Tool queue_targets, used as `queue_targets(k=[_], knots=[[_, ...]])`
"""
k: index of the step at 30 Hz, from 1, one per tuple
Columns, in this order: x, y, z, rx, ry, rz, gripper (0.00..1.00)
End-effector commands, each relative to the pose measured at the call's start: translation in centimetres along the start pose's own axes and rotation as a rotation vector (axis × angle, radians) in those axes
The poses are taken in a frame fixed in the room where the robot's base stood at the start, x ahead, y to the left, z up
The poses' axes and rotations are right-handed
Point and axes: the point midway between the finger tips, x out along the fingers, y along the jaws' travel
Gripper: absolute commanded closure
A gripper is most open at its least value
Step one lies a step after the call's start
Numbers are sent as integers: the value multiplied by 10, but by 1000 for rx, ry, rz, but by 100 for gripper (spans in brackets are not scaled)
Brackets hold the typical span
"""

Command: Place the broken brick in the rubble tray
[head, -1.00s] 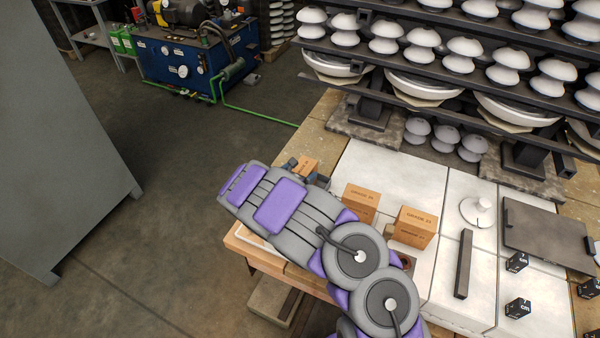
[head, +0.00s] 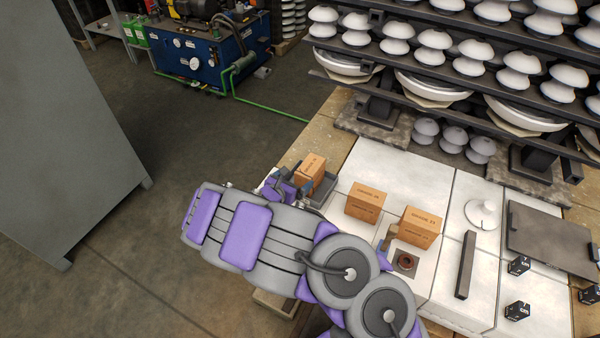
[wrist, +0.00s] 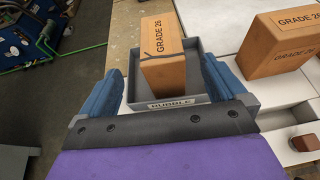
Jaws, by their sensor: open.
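The broken brick (wrist: 163,58) is orange-brown with a dark crack line across its printed face. It stands upright inside the grey rubble tray (wrist: 184,101), whose front label reads RUBBLE. In the head view the brick (head: 311,172) and the tray (head: 325,188) show at the table's far left edge. My gripper (wrist: 162,82) is open, with its blue fingers apart on either side of the brick and tray front. I see gaps between the fingers and the brick. The brick's base is partly hidden by the tray's front wall.
Two orange bricks marked GRADE 26, one left (head: 365,203) and one right (head: 418,227), stand on the white table. A dark bar (head: 465,265), a dark plate (head: 548,240) and small black cubes lie further right. Insulator shelves (head: 440,85) rise behind.

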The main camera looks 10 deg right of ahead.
Motion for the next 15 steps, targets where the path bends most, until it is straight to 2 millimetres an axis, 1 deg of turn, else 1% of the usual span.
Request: queue_targets(k=[1,3,7,11,13,14,15], knots=[[-6,0,1,-2,-1,1,2],[-11,-1,1,-2,0,0,2],[-16,0,0,-1,0,-1,2],[-17,0,0,1,-1,-2,2],[-16,-3,6,17,-8,-13,2],[-15,-7,12,32,-13,-24,2],[-14,-13,23,62,-24,-44,2]])
